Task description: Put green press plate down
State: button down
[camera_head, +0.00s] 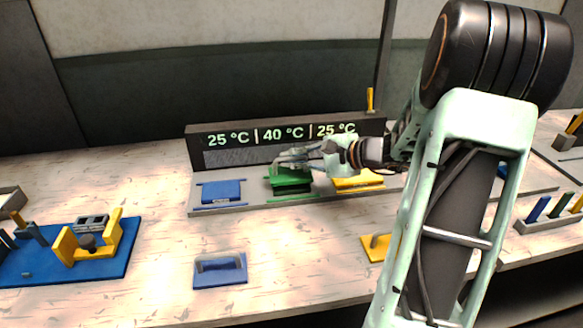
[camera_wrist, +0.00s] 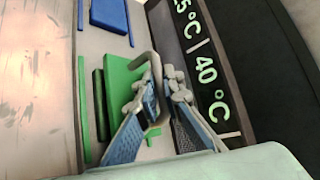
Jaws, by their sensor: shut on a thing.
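The green press plate (camera_head: 290,175) is at the middle place of the grey heating station, below the "40 °C" reading. In the wrist view the green plate (camera_wrist: 119,85) shows beside my fingers, with a grey handle (camera_wrist: 148,62) rising from it. My gripper (camera_head: 292,158) comes in from the right, and in the wrist view its fingers (camera_wrist: 160,95) are closed around the handle. A green block or strip lies at the plate's near side. Whether the plate touches the surface under it, I cannot tell.
A blue plate (camera_head: 221,190) sits left of the green one and a yellow plate (camera_head: 357,181) right of it. The display panel (camera_head: 270,140) stands close behind. A blue handled plate (camera_head: 220,270) and a yellow one (camera_head: 377,247) lie in front. A blue fixture board (camera_head: 90,262) lies at left.

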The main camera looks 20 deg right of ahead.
jog(key=shift+f, duration=0.75)
jog(key=shift+f+b, duration=0.2)
jog(key=shift+b, duration=0.15)
jog(key=c, duration=2.1)
grip_release()
jog(key=shift+r, duration=0.1)
jog(key=shift+s+d+r+p, duration=0.1)
jog(key=shift+s+r+p, duration=0.05)
jog(key=shift+p, duration=0.2)
jog(key=v, duration=1.1)
jog(key=shift+s+d+r, duration=0.1)
jog(key=shift+s+d, duration=0.15)
jog(key=shift+s, duration=0.05)
